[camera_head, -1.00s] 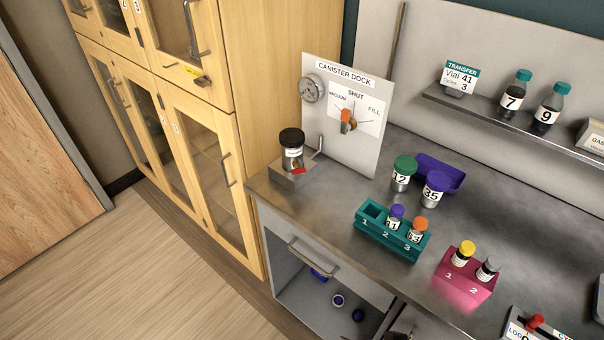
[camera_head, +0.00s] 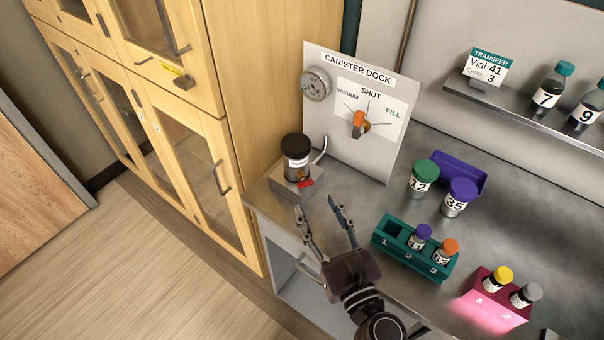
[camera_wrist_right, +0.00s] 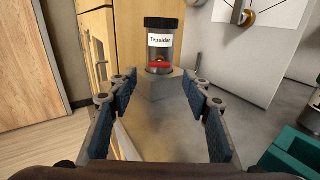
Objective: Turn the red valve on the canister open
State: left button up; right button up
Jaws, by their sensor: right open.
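The canister (camera_head: 296,153) is a clear cylinder with a black lid, upright on a grey block at the left end of the bench. Its red valve (camera_head: 305,184) is a small red handle low on its front. In the right wrist view the canister (camera_wrist_right: 160,48) stands straight ahead, with the red valve (camera_wrist_right: 159,65) lying roughly level at its base. My right gripper (camera_head: 319,204) is open and empty, its fingers pointing at the canister from the front, apart from it. My left gripper is not in view.
The canister dock panel (camera_head: 384,148) with gauge and orange knob stands behind the canister. A teal rack (camera_head: 385,241) with vials is close to the right of my gripper. Jars, a purple tray (camera_head: 452,167) and a pink rack (camera_head: 477,308) stand further right. Wooden cabinets (camera_head: 190,145) are at left.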

aim_at(306, 185)
jog(key=shift+w+a+r+p, duration=0.3)
jog(key=shift+w+r+p, duration=0.2)
jog(key=shift+w, duration=0.25)
jog(key=x, duration=0.2)
jog(key=shift+w+a+f+p, duration=0.2)
jog(key=shift+w+p, duration=0.1)
jog(key=shift+w, duration=0.05)
jog(key=shift+x, duration=0.95)
jog(key=shift+w+f, duration=0.1)
jog(key=c, duration=1.2)
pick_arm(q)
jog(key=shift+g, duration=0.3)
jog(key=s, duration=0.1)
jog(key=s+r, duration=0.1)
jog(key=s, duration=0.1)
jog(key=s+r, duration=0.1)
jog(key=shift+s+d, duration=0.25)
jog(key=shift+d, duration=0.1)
